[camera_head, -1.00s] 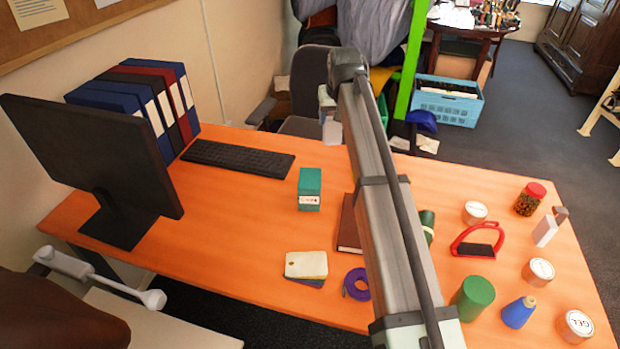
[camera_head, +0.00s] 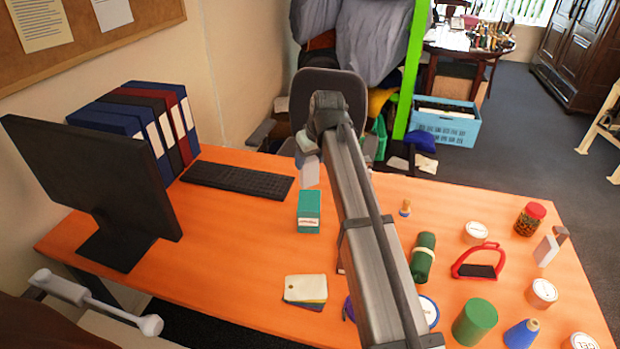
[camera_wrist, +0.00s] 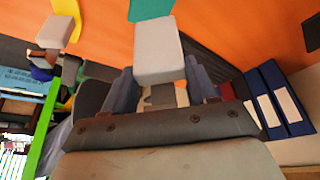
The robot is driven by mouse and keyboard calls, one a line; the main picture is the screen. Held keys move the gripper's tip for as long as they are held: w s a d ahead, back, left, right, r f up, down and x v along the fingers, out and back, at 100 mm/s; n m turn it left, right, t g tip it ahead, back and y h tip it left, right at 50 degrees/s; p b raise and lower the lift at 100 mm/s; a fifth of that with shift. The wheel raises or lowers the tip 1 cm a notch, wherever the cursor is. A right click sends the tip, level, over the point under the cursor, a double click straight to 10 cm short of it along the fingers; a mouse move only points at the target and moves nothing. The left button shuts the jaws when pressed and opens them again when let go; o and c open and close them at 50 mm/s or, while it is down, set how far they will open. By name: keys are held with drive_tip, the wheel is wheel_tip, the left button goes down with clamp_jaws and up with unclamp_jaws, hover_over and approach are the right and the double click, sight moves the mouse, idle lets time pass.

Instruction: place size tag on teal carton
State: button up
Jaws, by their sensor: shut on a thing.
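The teal carton (camera_head: 309,212) stands upright on the orange table, with a pale label low on its front. Its teal edge also shows at the top of the wrist view (camera_wrist: 150,8). My gripper (camera_head: 304,157) is shut on a pale grey-white size tag (camera_head: 310,174), which hangs from it just behind the carton as seen in the head view. In the wrist view the tag (camera_wrist: 160,48) stands out from between the fingers of my gripper (camera_wrist: 162,88), towards the carton. I cannot tell whether tag and carton touch.
A black keyboard (camera_head: 238,179) and a monitor (camera_head: 90,175) are left of the carton. Stacked cards (camera_head: 305,289) lie in front of it. A green roll (camera_head: 423,256), a red stirrup (camera_head: 478,262) and several jars are to the right. My arm covers the table's middle.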

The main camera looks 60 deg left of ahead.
sight(311, 171)
drive_tip(key=shift+f, duration=2.9)
drive_tip(key=shift+f, duration=0.1)
drive_tip(key=o, duration=1.4)
drive_tip(key=v, duration=1.2)
drive_tip(key=shift+d, duration=0.1)
